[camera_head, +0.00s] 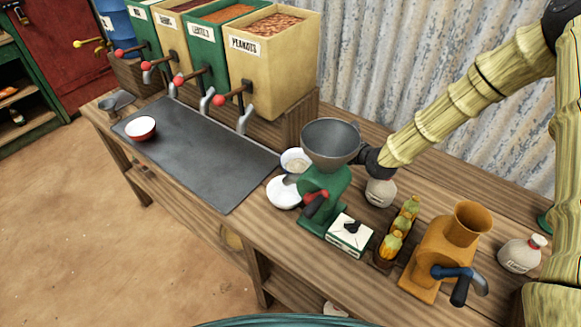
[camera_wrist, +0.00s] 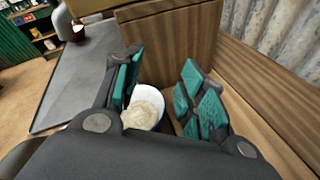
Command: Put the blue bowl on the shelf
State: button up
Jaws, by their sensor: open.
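A small bowl (camera_head: 289,163) with a bluish-white rim and pale contents stands on the bench behind the green grinder, partly hidden by its funnel. In the wrist view, the bowl (camera_wrist: 158,96) lies between my two fingers, closer to the left one, and its near part is hidden. My gripper (camera_wrist: 161,68) is open, with teal pads apart; I cannot tell whether a pad touches the bowl. In the head view the funnel hides my fingers. A green shelf unit (camera_head: 40,127) stands at the far left, and it also shows in the wrist view (camera_wrist: 32,22).
The green grinder (camera_head: 318,190) with its grey funnel (camera_head: 331,150) stands beside my wrist. A white dish (camera_head: 282,194) sits in front. A red bowl (camera_head: 141,131) is on the dark mat (camera_head: 205,155). Dispensers (camera_head: 265,75) line the back. The floor at left is clear.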

jog(key=g, duration=0.1)
send_near(305, 152)
jog(key=w+a+b, duration=0.1)
jog(key=w+a+f+b, duration=0.1)
jog(key=shift+w+f+n, duration=0.3)
jog(key=shift+w, duration=0.05)
jog(key=shift+b+x, duration=1.15)
jog(key=shift+x, duration=1.8)
jog(key=shift+s+a+r, duration=0.1)
jog(key=shift+r, duration=0.15)
grip_shut()
